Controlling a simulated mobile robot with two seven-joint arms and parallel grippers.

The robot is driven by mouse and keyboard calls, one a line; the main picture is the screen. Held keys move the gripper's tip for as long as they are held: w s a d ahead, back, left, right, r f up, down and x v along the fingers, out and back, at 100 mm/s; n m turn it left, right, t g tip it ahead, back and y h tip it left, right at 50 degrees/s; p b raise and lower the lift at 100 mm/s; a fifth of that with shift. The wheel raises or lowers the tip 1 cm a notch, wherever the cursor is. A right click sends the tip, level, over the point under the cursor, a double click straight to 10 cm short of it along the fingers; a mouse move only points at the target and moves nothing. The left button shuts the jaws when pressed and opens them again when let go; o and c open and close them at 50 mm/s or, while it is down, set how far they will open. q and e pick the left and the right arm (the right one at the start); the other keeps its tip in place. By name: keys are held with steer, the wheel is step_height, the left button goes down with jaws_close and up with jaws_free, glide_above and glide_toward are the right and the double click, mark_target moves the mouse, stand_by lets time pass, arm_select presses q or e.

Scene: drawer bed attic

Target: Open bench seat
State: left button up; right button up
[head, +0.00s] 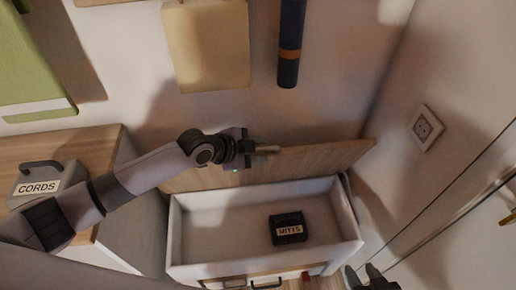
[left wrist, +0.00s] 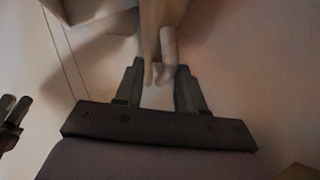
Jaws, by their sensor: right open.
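The bench seat's wooden lid (head: 300,163) stands tilted up at the back of the white bench box (head: 345,215), by the wall. The box's inside is exposed. My left gripper (head: 262,149) is at the lid's upper edge. In the left wrist view its two fingers (left wrist: 160,92) stand apart, with the lid's edge and a pale rounded handle (left wrist: 169,50) between or just beyond them. Whether they press on it I cannot tell. My right gripper (head: 363,274) is open and empty at the bottom of the head view, right of the box's front corner.
A black bin labelled MITTS (head: 287,229) lies inside the box. A wooden-topped cabinet (head: 95,145) with a grey CORDS box (head: 50,184) stands at left. Hanging items (head: 207,45) are on the back wall. A wall with a socket (head: 427,125) bounds the right.

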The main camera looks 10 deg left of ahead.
arm_select(q)
steer(key=shift+r, duration=0.15)
steer(key=shift+s+r, duration=0.1)
steer(key=shift+r, duration=0.05)
steer(key=v, duration=0.7)
steer(key=shift+f, duration=0.2)
steer(key=shift+s, duration=0.1)
steer(key=s+d+f+n+t+p, duration=0.1)
steer(key=s+f+n+t, duration=0.2)
steer(key=s+f+n, duration=0.4)
steer(key=s+a+f+n+y, duration=0.5)
steer(key=s+a+n, duration=0.3)
steer(key=s, duration=0.5)
steer(key=shift+s+a+f+p, duration=0.2)
steer(key=shift+a+f+p, duration=0.25)
steer(key=shift+a, duration=0.8)
